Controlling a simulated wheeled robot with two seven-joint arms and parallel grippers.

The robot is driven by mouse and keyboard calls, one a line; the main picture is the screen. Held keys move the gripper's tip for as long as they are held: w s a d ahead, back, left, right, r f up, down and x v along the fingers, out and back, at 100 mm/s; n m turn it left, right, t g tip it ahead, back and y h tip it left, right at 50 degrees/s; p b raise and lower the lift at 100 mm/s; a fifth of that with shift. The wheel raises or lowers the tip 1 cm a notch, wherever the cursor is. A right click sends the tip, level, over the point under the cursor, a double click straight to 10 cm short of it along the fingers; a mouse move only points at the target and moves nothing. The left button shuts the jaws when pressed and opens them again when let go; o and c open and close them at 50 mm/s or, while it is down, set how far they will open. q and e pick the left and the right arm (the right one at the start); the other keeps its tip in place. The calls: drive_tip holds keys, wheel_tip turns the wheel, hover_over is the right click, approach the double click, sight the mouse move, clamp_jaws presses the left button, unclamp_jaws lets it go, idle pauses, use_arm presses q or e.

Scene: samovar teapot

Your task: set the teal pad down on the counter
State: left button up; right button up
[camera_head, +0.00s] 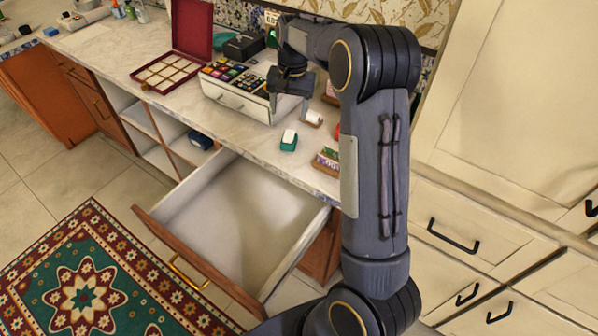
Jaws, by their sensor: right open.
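A small teal block with a white top, which looks like the teal pad (289,146), rests on the counter (240,133) near its front edge. My right gripper (280,108) is at the front right corner of a white box with a drawer, a little behind the pad and apart from it. The gripper points down and looks empty, with its fingers small and partly lost against my dark wrist. My left gripper is out of view.
The white box (232,98) holds several coloured packets. An open dark red case (165,72) stands left of it. A large empty drawer (245,217) hangs open below the counter. Small items on wooden holders (326,161) lie right of the pad.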

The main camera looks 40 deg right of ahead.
drive_tip(key=s+a+r+n+t+y, duration=0.15)
drive_tip(key=s+a+r, duration=0.25)
drive_tip(key=s, duration=0.4)
drive_tip(key=s+a+r+n+t+y, duration=0.15)
drive_tip(key=s+a+r, duration=0.3)
drive_tip(key=s, duration=0.45)
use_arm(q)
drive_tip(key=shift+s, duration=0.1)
use_arm(e)
drive_tip(key=s+a+f+n+t, duration=0.1)
drive_tip(key=s+a+f+n, duration=0.1)
drive_tip(key=s+a, duration=0.2)
drive_tip(key=s+a+f+n+t, duration=0.1)
drive_tip(key=s+a+f+n, duration=0.1)
drive_tip(key=s, duration=0.7)
drive_tip(key=a+f, duration=0.1)
drive_tip(key=a, duration=0.1)
drive_tip(key=shift+s+a, duration=0.3)
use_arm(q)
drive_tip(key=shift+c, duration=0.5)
